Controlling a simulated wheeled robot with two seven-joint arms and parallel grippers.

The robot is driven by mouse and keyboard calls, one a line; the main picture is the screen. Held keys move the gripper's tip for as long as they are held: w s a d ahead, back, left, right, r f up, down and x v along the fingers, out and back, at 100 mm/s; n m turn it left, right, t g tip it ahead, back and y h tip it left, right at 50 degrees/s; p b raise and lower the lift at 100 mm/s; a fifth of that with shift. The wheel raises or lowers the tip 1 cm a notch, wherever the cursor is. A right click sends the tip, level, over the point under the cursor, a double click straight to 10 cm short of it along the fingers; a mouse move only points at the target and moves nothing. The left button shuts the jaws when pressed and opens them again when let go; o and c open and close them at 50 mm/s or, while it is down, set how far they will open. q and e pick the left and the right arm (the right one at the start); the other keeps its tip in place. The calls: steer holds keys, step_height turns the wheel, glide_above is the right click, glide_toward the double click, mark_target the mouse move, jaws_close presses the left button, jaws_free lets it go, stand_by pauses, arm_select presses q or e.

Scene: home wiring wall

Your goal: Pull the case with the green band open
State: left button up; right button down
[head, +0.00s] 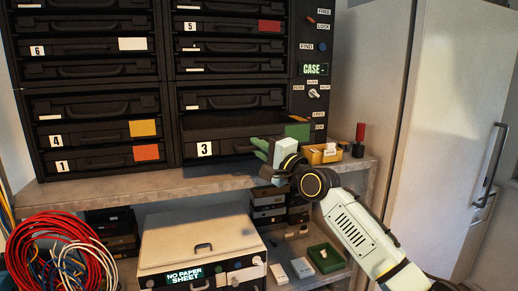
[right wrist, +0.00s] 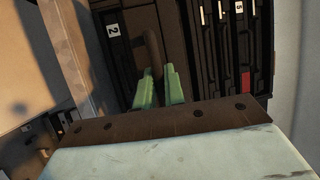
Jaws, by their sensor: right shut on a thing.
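The case with the green band (head: 228,147) is the lowest one in the right column of the rack, with a white "3" label. It stands out from the rack, and its dark inside shows above the front. The green band (head: 298,132) is at the right end of its front. My right gripper (head: 262,148) is at the middle of this front, over the handle. In the right wrist view, my green fingers (right wrist: 159,88) are shut on the brown handle (right wrist: 153,50), which stands between them. My left gripper is in neither view.
Other closed cases with white, yellow, orange and red bands fill the rack. A yellow tray (head: 322,154) and a red-topped object (head: 360,138) stand on the bench right of my gripper. A printer (head: 195,240) and red cable coils (head: 55,250) are below.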

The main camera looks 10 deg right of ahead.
steer(key=c, duration=1.8)
jaws_free()
steer(key=shift+s, duration=0.1)
steer(key=b+v, duration=0.2)
steer(key=v, duration=1.1)
steer(key=shift+s+d, duration=0.1)
steer(key=shift+s, duration=0.05)
